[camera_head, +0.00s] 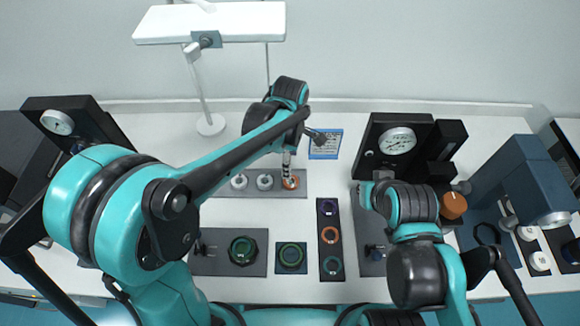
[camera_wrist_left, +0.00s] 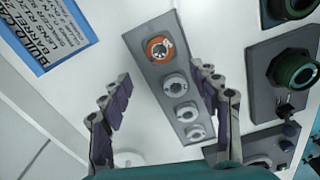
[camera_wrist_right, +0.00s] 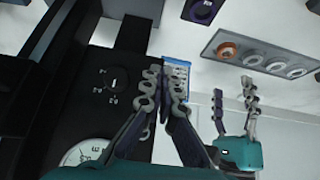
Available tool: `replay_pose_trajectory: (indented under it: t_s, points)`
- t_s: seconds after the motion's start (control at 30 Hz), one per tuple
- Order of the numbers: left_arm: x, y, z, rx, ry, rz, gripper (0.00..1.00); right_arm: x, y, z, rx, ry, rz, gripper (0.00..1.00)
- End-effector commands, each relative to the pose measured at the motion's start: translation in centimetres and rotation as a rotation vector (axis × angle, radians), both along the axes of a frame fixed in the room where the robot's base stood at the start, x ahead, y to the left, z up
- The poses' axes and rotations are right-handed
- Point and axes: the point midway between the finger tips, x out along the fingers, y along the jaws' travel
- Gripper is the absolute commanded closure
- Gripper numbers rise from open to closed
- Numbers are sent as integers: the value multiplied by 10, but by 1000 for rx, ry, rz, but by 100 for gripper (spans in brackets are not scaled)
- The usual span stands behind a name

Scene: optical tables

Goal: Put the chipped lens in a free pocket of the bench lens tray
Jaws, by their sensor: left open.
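My left gripper (camera_head: 290,165) is open and empty above the grey strip tray (camera_head: 220,188). In the left wrist view its two fingers (camera_wrist_left: 163,93) are spread on either side of that tray (camera_wrist_left: 148,38). An orange-rimmed round piece (camera_wrist_left: 148,50) with a dark mark inside sits at one end; white rings (camera_wrist_left: 175,86) fill the row beside it. I cannot tell for sure which lens is chipped. A dark strip tray (camera_head: 330,252) holds purple (camera_head: 328,207), orange (camera_head: 331,234) and teal (camera_head: 333,266) rings. My right gripper (camera_wrist_right: 162,80) looks shut and empty, near the gauge stand.
A gauge box (camera_head: 398,140) stands at the back right, beside an orange knob (camera_head: 453,205). Plates with green rings (camera_head: 242,250) (camera_head: 290,255) lie at the front. A blue printed card (camera_head: 326,143) lies behind. A lamp (camera_head: 210,124) stands at the back left.

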Motion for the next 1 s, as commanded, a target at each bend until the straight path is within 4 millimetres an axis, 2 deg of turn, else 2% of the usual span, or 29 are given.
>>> replay_pose_trajectory:
  t_s: [0.03, 0.13, 0.37, 0.47, 0.57, 0.8, 1.0]
  points:
    - [0, 0, 10, 0, 0, 0, 38, 0, 0, 4, 0, 0, 0, 100]
    - [0, 0, 20, 0, 0, 0, 38, 0, 0, 7, 0, 0, 0, 100]
    - [0, 0, 26, 0, -1, -2, 38, 0, 0, 7, 0, 0, 0, 100]
    - [-3, 7, 30, -5, -14, -32, 38, 0, 0, 7, 0, 0, 0, 100]
    - [-10, 23, 41, -15, -54, -120, 38, 0, 0, 7, 0, 0, 0, 100]
    - [-41, 80, 72, 4, -232, -492, 38, 0, 0, 7, 0, 0, 0, 100]
    - [-73, 123, 84, 105, -377, -816, 38, 0, 0, 7, 0, 0, 0, 100]
